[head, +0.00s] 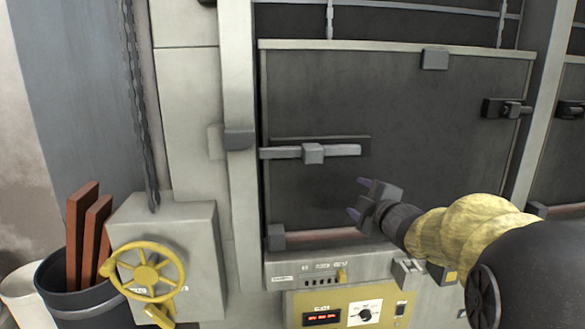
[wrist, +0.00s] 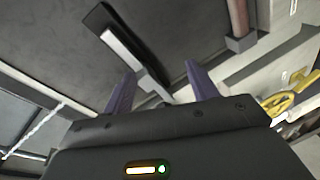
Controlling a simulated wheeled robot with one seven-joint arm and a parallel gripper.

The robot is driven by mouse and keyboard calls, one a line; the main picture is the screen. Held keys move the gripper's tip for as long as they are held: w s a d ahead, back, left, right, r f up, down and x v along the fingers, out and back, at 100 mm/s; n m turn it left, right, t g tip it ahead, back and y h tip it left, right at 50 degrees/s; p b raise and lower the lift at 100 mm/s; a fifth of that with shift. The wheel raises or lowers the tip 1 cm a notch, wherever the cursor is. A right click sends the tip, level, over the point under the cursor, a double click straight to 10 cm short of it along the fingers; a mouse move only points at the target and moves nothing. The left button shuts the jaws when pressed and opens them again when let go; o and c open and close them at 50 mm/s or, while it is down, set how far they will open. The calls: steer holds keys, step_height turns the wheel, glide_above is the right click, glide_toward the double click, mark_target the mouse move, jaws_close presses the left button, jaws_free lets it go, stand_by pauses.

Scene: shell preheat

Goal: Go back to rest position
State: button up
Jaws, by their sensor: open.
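My gripper (head: 360,198) is open and empty in front of the dark furnace door (head: 430,130) in the head view, with its fingers pointing left. A grey latch bar (head: 335,151) with a block on it lies level across the door's left side, above and left of the fingers. In the wrist view my gripper (wrist: 158,85) shows two purple fingers spread apart with nothing between them. The latch bar (wrist: 125,48) shows beyond the fingers there. My arm comes in from the lower right of the head view.
A control panel (head: 299,302) with a red display and a dial is below the door. A yellow handwheel (head: 146,272) is on a grey box (head: 195,245) at left. A dark bin (head: 80,300) holds reddish bars. A chain (head: 140,100) hangs above the box.

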steer(key=s+f+m+g+h+p, duration=0.1)
steer(key=s+f+m+g+h, duration=0.15)
steer(key=s+f+m, duration=0.4)
steer(key=s+f+m+g+h, duration=0.2)
steer(key=s+f+m+g, duration=0.2)
steer(key=f, duration=0.6)
steer(key=s+a+f+m+g, duration=0.2)
steer(key=s+f+g, duration=0.1)
steer(key=s, duration=0.4)
steer(key=s+a+f+m+g, duration=0.1)
steer(key=s+f+m+g, duration=0.2)
steer(key=s+f, duration=0.2)
steer(key=s+y, duration=0.1)
steer(key=s, duration=0.2)
steer(key=shift+s+a+m+g+p, duration=0.3)
steer(key=shift+a+m+g, duration=0.05)
steer(key=shift+a, duration=0.05)
steer(key=shift+w+f, duration=0.1)
